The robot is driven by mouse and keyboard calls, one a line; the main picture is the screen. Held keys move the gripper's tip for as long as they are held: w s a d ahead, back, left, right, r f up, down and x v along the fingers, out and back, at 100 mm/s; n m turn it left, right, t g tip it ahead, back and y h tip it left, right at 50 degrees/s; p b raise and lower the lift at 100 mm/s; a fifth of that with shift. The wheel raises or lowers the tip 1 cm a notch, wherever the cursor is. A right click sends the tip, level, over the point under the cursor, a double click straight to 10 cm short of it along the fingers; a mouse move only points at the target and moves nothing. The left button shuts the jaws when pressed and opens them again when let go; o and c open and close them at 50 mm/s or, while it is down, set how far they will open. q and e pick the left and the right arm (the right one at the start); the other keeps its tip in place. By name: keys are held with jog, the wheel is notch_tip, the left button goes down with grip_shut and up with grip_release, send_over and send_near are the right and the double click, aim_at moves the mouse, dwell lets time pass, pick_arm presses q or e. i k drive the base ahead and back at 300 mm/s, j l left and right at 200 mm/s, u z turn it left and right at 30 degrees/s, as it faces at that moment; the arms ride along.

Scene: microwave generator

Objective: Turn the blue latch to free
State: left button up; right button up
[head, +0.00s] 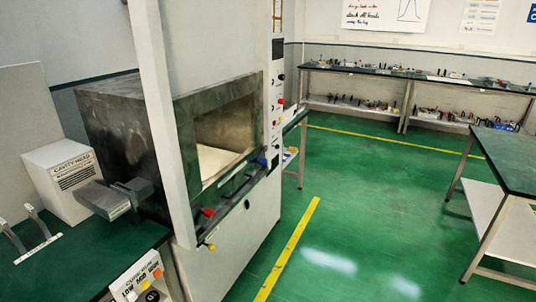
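The blue latch (262,162) is a small blue piece at the lower right corner of the front of a dark metal chamber (112,125), beside a narrow control panel (277,110). It is too small to tell which way it is turned. The chamber's front opening shows a pale floor (213,160) inside. A red knob (208,212) and a yellow knob (210,246) stick out lower on the front, left of the latch. Neither of my grippers can be made out in the head view.
A white upright post (160,120) stands in front of the chamber. A white box (62,180) marked "CAVITY HEAD" and grey blocks (105,200) sit on the dark left bench (75,270). Green floor (345,210) is clear to the right, before another table (505,160).

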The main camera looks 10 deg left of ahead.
aim_at(260, 160)
jog(key=i+l+u, duration=0.1)
jog(key=i+l, duration=1.6)
